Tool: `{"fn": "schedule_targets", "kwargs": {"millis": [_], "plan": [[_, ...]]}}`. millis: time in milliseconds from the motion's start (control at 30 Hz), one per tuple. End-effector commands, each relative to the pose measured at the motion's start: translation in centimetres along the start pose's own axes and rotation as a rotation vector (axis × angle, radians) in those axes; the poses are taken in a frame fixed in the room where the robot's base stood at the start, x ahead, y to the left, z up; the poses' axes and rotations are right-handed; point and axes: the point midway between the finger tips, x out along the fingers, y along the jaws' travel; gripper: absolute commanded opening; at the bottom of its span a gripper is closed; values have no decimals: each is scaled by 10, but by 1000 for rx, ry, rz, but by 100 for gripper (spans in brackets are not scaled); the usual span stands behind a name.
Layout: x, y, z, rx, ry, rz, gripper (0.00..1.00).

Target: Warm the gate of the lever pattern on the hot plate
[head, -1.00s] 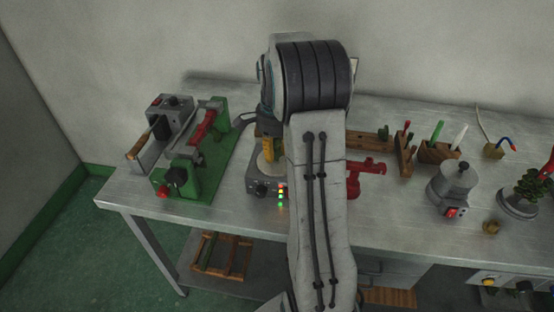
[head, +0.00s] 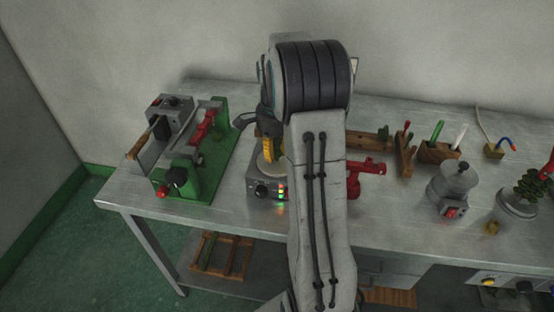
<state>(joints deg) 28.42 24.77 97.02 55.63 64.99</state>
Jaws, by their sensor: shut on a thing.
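My gripper (head: 269,149), with yellow fingers, points down over the round top of the hot plate (head: 262,188). It is shut, but what it holds is hidden by the fingers and my arm. The hot plate is a small grey box with a dark knob and lit red, yellow and green lights on its front. I cannot make out the lever pattern or its gate, nor whether anything touches the plate. A red piece (head: 368,172) shows just right of my arm; I cannot tell what it is.
A green press (head: 210,175) with a red part stands left of the hot plate. Wooden racks with coloured tools (head: 437,152), a grey pot (head: 455,185) and a stand with a green tree (head: 530,190) are to the right. The bench's (head: 140,198) front left is bare.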

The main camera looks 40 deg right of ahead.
Motion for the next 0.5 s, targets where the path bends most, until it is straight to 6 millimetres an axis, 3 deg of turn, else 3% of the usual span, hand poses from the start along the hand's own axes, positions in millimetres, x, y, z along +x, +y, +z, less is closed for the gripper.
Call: {"fn": "schedule_targets", "kwargs": {"millis": [500], "plan": [[-44,-2,-1,0,0,-1,0]]}}
